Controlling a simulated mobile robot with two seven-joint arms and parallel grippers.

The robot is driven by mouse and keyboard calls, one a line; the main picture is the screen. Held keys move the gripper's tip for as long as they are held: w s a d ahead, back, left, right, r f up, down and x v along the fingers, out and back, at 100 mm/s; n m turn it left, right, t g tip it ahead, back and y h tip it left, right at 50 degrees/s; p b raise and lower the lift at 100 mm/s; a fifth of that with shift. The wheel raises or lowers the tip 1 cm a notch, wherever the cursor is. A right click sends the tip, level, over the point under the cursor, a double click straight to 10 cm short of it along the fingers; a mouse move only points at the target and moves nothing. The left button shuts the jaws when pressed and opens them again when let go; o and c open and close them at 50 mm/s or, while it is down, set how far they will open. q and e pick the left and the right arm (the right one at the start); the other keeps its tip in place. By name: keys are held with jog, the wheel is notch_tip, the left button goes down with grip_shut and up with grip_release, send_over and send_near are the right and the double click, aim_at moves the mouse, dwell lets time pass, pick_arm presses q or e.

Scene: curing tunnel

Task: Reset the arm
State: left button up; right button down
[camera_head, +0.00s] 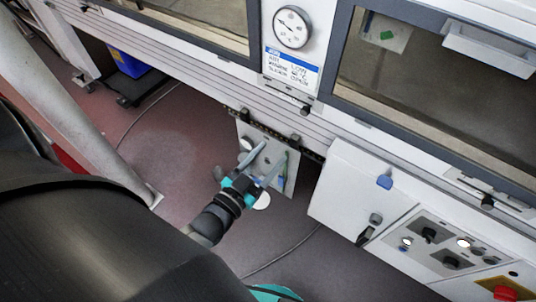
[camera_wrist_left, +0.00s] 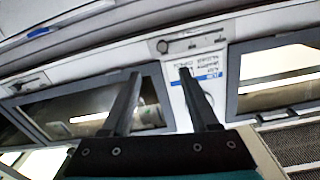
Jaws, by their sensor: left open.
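My left gripper (camera_head: 274,151) is near the middle of the head view, in front of and below the machine's lower edge. Its two fingers are apart, with nothing between them. In the left wrist view the same open, empty fingers (camera_wrist_left: 159,74) point toward the machine front. A grey plate (camera_head: 284,181) with fittings hangs below the machine edge, behind the gripper in the head view. I cannot tell whether the fingers touch it. My right gripper is not in view.
The machine front has a round gauge (camera_head: 292,28), a label (camera_head: 290,68) and dark-framed windows (camera_head: 430,95). A white control box (camera_head: 362,190) with a switch panel (camera_head: 445,247) projects at the right. A slanted grey post (camera_head: 75,100) stands left. Reddish floor (camera_head: 165,150) is open below.

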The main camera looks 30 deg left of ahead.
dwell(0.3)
pick_arm(q)
jog(key=s+f+g+b, duration=0.1)
jog(key=s+f+g, duration=0.15)
jog(key=f, duration=0.55)
jog(key=s+f+g+b, duration=0.1)
jog(key=s+f+g, duration=0.15)
jog(key=f, duration=0.65)
jog(key=s+f+g+y+b, duration=0.1)
jog(key=s+f+g+b, duration=0.1)
jog(key=s+f+g, duration=1)
jog(key=s+f, duration=1)
jog(key=s, duration=0.4)
jog(key=shift+d+f+n+y, duration=0.2)
jog(key=shift+d+n+y, duration=0.1)
jog(key=shift+y, duration=0.1)
